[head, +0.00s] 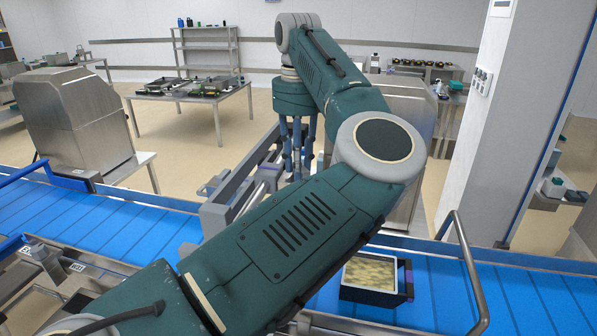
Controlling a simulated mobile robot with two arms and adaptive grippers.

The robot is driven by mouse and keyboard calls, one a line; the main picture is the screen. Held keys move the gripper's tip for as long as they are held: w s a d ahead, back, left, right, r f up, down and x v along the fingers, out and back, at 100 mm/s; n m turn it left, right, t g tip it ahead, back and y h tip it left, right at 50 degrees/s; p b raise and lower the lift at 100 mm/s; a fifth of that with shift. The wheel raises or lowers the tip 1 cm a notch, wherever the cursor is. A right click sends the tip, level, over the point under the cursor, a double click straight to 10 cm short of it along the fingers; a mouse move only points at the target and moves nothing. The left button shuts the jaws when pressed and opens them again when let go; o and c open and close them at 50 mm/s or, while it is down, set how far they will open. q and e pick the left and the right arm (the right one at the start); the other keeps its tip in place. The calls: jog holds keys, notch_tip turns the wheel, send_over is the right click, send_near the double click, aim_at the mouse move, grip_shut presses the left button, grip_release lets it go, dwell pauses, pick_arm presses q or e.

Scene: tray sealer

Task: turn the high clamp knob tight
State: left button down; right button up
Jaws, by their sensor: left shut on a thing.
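My left arm crosses the middle of the head view, and its gripper (296,160) points down at the grey metal frame (238,200) over the conveyor. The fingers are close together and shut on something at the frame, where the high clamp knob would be. The knob itself cannot be made out: the fingers and my forearm hide it. How far the knob is turned does not show. My right gripper is not in view.
A blue belt conveyor (112,224) runs across the front. A dark tray (370,278) with pale filling sits on it at the right, near a bent metal rail (468,270). A steel machine housing (72,118) stands at left, a table (190,97) behind.

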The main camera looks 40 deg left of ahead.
pick_arm(q)
jog(key=m+b, duration=0.1)
jog(key=m, duration=0.3)
jog(key=shift+a+b, duration=0.1)
jog(key=shift+b, duration=0.3)
jog(key=shift+w+m+b, duration=0.1)
jog(key=shift+m+b, duration=0.2)
jog(key=shift+m, duration=0.6)
jog(key=shift+r, duration=0.1)
jog(key=c, duration=1.6)
grip_release()
jog(key=shift+c, duration=0.2)
jog(key=shift+o, duration=1)
notch_tip(320, 180, up, 12)
